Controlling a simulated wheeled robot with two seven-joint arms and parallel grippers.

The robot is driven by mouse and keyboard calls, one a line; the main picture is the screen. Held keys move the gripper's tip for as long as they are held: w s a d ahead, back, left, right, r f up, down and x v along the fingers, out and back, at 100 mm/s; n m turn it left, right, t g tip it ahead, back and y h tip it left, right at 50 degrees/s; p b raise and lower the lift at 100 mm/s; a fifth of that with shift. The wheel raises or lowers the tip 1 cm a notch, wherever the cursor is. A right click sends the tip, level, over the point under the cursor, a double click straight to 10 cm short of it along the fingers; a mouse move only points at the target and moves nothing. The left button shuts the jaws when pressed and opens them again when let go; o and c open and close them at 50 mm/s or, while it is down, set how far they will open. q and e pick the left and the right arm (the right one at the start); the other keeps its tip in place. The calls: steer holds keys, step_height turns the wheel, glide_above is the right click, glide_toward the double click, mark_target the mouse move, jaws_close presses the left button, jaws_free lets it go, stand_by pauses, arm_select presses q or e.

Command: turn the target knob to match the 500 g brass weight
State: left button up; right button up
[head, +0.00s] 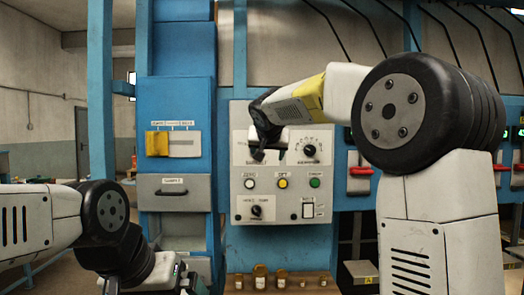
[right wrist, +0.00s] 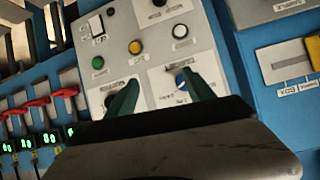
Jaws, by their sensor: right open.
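A grey control panel (head: 240,207) carries two dials in its top row. The right one has a black knob with a white pointer (head: 310,150). The left one is hidden behind my right gripper (head: 269,154) in the head view. The right wrist view shows a knob with blue and white parts (right wrist: 182,80) near one finger of the open right gripper (right wrist: 160,92); contact cannot be told. The labels are too small to read, so I cannot tell which is the target knob. Several brass weights (head: 260,277) stand below the panel; their markings are unreadable. My left gripper (head: 150,279) is low at left, its fingers unclear.
White (head: 250,184), yellow (head: 282,183) and green (head: 315,183) buttons sit below the dials. A smaller black knob (head: 257,211) and a switch (head: 308,210) are lower down. A yellow slider handle (head: 157,143) is at left, a red handle (head: 361,171) at right.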

steer(key=w+a+r+t, duration=0.1)
steer(key=w+a+r, duration=0.2)
steer(key=w+a, duration=0.1)
steer(key=x, duration=0.7)
steer(key=shift+w, duration=0.4)
steer(key=shift+r, duration=0.1)
jaws_close()
